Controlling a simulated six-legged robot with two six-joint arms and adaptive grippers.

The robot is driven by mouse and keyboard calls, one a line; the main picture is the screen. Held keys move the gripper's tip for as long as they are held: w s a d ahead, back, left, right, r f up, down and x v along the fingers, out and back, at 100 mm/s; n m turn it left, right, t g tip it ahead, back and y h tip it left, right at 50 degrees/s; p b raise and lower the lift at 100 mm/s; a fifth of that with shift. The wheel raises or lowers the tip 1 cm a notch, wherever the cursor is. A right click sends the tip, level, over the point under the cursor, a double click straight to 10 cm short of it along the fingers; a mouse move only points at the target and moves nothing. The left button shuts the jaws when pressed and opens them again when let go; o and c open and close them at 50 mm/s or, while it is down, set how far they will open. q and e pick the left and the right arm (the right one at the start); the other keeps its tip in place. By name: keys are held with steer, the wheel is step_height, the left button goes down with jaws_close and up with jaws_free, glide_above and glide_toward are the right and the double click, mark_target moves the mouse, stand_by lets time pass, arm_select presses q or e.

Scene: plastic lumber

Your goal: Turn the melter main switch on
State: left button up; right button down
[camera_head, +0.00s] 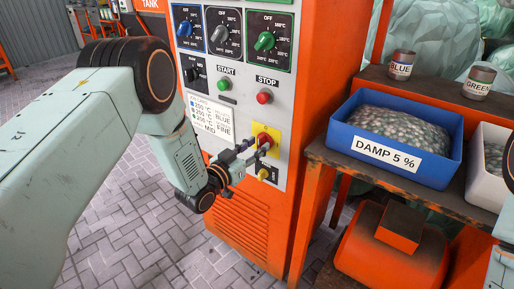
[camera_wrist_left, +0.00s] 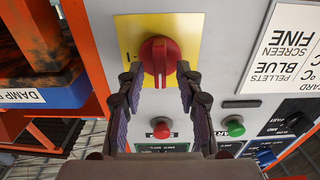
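The melter main switch is a red rotary knob (camera_head: 265,141) on a yellow plate (camera_head: 274,133) on the front of the orange and grey melter. In the left wrist view the knob (camera_wrist_left: 158,55) shows upside down on its plate (camera_wrist_left: 127,35), its grip bar standing vertical in the picture. My left gripper (camera_head: 246,154) is in front of the knob. In the left wrist view its fingers (camera_wrist_left: 159,84) are open, one on each side of the knob's lower part, with visible gaps. I cannot tell if the tips reach past the knob's face. My right gripper is not in view.
A green start button (camera_head: 224,84) and a red stop button (camera_head: 264,97) sit above the switch. Dials (camera_head: 223,36) are higher up. A workbench (camera_head: 341,163) with a blue bin (camera_head: 439,171) stands close at right.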

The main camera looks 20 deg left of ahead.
arm_select(q)
steer(key=shift+w+d, duration=0.2)
steer(key=shift+w, duration=0.3)
jaws_close()
